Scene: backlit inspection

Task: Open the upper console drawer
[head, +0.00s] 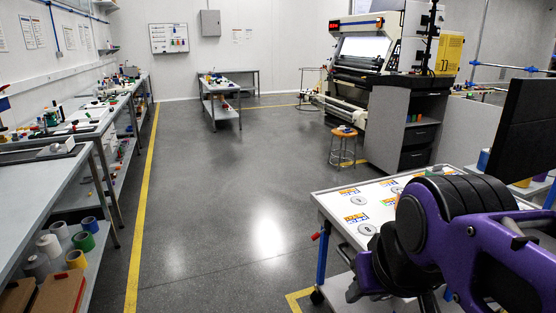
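The console is a grey cabinet beside the large inspection machine, at the right of the head view. Its upper drawer (418,135) has a dark front and sits below an open shelf niche. It looks shut, flush with the cabinet. A second dark drawer (414,158) lies directly under it and also looks shut. Handles are too small to make out. My purple and black arm fills the lower right, near the camera and far from the console. I cannot make out my gripper's fingers.
A white-topped cart (338,204) with discs and coloured cards stands before me at right. An orange-topped stool (343,133) stands just left of the console. Benches line the left wall. The grey floor (225,190) in the middle is clear.

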